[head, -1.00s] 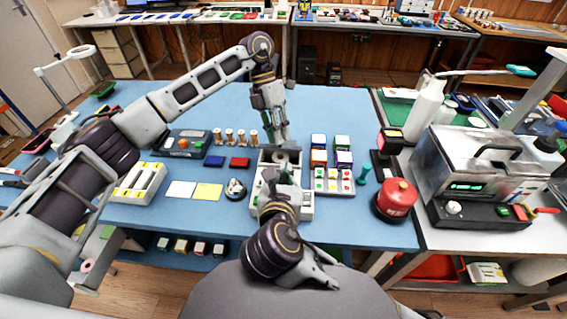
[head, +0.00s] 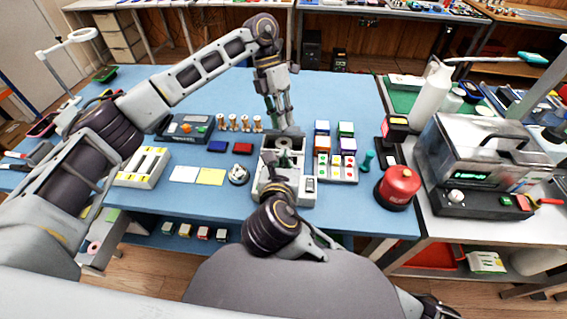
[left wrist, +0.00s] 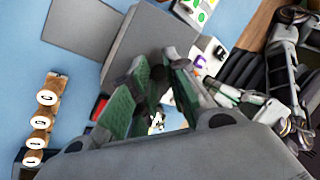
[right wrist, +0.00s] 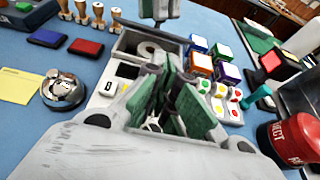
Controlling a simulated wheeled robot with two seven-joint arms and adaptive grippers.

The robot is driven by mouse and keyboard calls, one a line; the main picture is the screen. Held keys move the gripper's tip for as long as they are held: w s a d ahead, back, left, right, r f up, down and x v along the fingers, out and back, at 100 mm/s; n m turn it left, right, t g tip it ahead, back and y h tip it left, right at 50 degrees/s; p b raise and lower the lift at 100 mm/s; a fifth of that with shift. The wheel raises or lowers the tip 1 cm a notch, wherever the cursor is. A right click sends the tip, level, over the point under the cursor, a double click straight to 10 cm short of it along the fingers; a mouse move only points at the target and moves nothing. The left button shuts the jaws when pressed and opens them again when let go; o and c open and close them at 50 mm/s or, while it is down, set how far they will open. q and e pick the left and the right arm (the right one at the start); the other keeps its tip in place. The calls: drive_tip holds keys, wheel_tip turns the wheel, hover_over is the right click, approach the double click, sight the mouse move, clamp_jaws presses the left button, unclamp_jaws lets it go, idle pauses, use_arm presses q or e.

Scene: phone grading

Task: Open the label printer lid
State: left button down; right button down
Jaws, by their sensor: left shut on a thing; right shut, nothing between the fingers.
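The label printer (head: 308,187) is a pale box on the blue table; its top is open and a white label roll (head: 284,143) shows inside. The roll also shows in the right wrist view (right wrist: 150,49). My left gripper (head: 291,130) is at the printer's back edge, shut on what looks like the raised grey lid (left wrist: 150,40); the grip itself is mostly hidden by the fingers. My right gripper (head: 281,183) is low over the printer's front part, shut and empty. It hides some of the printer's front in the right wrist view.
Left of the printer are a bell (head: 238,175), ink pads (head: 242,148) and several wooden stamps (head: 240,123). Close on its right are a sticker tray (head: 337,180) and coloured boxes (head: 346,146). A red drum (head: 398,187) stands further right.

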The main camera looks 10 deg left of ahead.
drive_tip(key=shift+x, duration=3.6)
use_arm(q)
drive_tip(key=shift+f, duration=0.1)
use_arm(e)
drive_tip(key=shift+w+r, duration=0.35)
drive_tip(key=shift+r, duration=0.4)
use_arm(q)
drive_tip(key=shift+d, duration=0.1)
use_arm(e)
drive_tip(key=shift+r, duration=0.1)
use_arm(q)
drive_tip(key=shift+s+f, duration=0.1)
use_arm(e)
drive_tip(key=shift+r, duration=0.1)
use_arm(q)
drive_tip(key=c, duration=1.3)
unclamp_jaws()
drive_tip(key=shift+c, duration=0.2)
use_arm(e)
drive_tip(key=shift+w, duration=0.15)
drive_tip(key=shift+d, duration=0.1)
